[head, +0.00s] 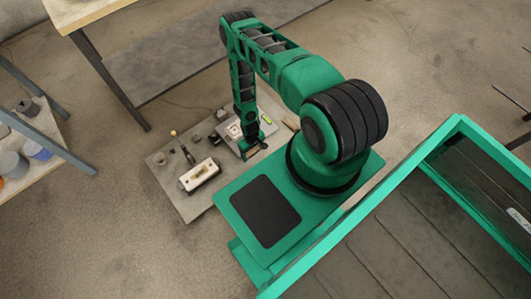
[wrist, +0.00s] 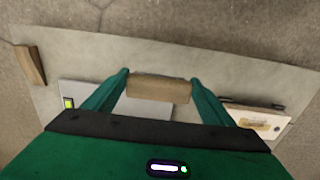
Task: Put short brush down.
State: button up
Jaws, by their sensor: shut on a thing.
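Only this piece shows, and I cannot make out bristles. In the head view my gripper (head: 253,147) is low over the right part of a grey board (head: 181,207) on the floor. The held piece is too small to tell there. I cannot tell whether it touches anything below.
A white box (head: 199,176) with a tan middle stands on the board, left of my gripper. A grey plate (wrist: 90,92) with a yellow-green item (head: 266,119) lies near my gripper. A wooden block (wrist: 31,65) lies at the board's edge. Bare board (wrist: 200,55) shows in between.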

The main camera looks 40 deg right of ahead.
jog(key=d+f, duration=0.1)
jog(key=d, duration=0.1)
jog(key=d+f, duration=0.2)
jog(key=d, duration=0.1)
jog(key=d+f, duration=0.2)
jog(key=d, duration=0.1)
jog(key=shift+s+d, duration=0.15)
jog(key=shift+f, duration=2.05)
jog(key=o, duration=1.4)
jog(key=shift+f, duration=0.1)
